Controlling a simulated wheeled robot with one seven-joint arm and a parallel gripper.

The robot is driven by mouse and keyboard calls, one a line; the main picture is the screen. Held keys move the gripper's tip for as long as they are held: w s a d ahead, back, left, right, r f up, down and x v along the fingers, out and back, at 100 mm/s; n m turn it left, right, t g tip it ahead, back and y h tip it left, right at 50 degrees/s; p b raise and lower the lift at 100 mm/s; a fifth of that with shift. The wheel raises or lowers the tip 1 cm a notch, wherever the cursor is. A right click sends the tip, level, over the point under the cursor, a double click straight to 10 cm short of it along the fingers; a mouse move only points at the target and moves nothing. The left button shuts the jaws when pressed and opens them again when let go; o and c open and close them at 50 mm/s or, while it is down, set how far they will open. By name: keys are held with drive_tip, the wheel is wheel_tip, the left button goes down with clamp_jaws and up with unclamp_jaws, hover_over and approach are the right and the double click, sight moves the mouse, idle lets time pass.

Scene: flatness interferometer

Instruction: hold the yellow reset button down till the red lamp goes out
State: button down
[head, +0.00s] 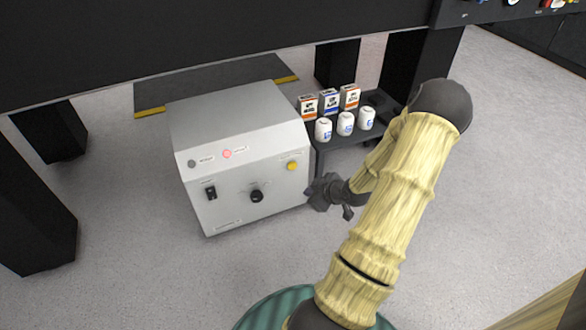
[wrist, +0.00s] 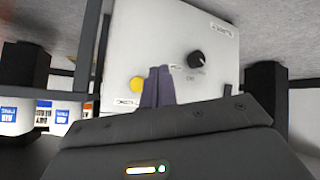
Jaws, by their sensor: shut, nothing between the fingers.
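The yellow reset button (head: 292,166) is on the upper right of the front of a light grey box. The red lamp (head: 227,153) on the sloped top strip of the box looks lit. My gripper (head: 312,193) is shut and empty, just right of the box's front and lower than the button in the head view. In the wrist view the yellow button (wrist: 138,84) shows just left of my shut fingertips (wrist: 159,70), with a gap in the picture. I cannot tell the depth between them. The lamp is not in the wrist view.
The grey box (head: 240,195) also bears a black knob (head: 256,196), a rocker switch (head: 210,192) and a dark grey lamp (head: 192,163). A dark low shelf (head: 335,144) behind right holds small boxes and white jars (head: 345,123). A dark tabletop hangs above. Floor in front is clear.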

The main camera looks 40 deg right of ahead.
drive_tip(key=shift+w, duration=0.15)
approach(291, 170)
drive_tip(key=shift+s+f+x, duration=0.15)
drive_tip(key=shift+x, duration=0.7)
drive_tip(key=shift+s+f+x, duration=0.15)
drive_tip(key=shift+x, duration=0.7)
drive_tip(key=shift+s+f+x, duration=0.15)
drive_tip(key=shift+x, duration=0.7)
drive_tip(key=shift+a, duration=0.1)
drive_tip(key=shift+w+r+p, duration=0.1)
drive_tip(key=shift+p, duration=0.3)
drive_tip(key=shift+w+p, duration=0.3)
drive_tip(key=shift+w, duration=0.05)
drive_tip(key=shift+w+p, duration=0.3)
drive_tip(key=shift+w, duration=0.1)
idle(1.6)
